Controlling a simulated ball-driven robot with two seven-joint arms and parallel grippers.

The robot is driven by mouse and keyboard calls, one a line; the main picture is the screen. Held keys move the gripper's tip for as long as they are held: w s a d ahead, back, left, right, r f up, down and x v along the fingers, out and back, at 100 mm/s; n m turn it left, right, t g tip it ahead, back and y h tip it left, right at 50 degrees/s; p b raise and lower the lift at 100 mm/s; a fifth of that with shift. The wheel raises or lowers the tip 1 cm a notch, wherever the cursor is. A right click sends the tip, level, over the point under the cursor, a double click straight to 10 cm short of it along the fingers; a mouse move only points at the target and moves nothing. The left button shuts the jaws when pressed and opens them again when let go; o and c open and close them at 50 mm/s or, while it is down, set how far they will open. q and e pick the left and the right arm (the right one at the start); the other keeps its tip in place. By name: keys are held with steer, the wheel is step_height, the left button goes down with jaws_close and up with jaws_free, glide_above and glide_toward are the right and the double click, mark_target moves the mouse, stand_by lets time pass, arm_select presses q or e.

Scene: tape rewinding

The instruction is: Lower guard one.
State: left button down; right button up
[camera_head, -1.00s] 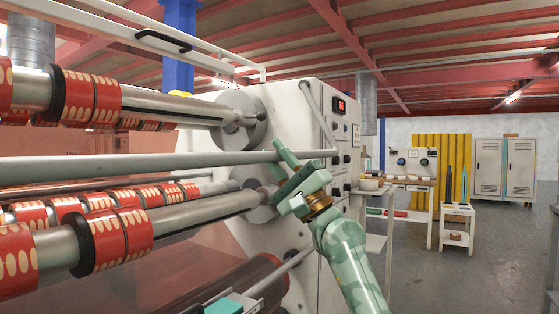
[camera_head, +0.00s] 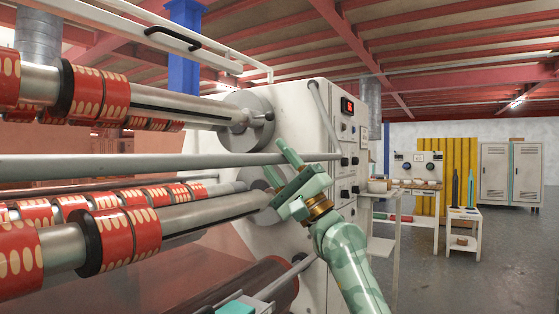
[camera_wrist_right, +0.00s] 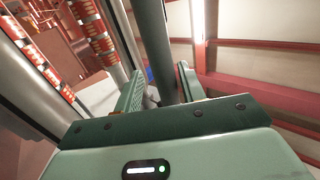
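The guard I take as guard one is a long grey bar (camera_head: 150,166) crossing the head view level in front of the machine's rollers. A bent grey arm (camera_head: 321,108) joins it at the white end housing. My right gripper (camera_head: 279,166) is at the bar near its right end. In the right wrist view a dark grey bar (camera_wrist_right: 153,45) runs between the two fingers of the gripper (camera_wrist_right: 160,92). A gap shows beside the bar, so the fingers look open around it.
Shafts with red-and-cream tape rolls (camera_head: 130,235) lie above and below the bar. The white housing (camera_head: 290,105) carries a red display and knobs. Open floor, a white stand (camera_head: 463,228) and cabinets (camera_head: 510,172) are at the right.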

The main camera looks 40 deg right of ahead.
steer(key=shift+s, duration=0.1)
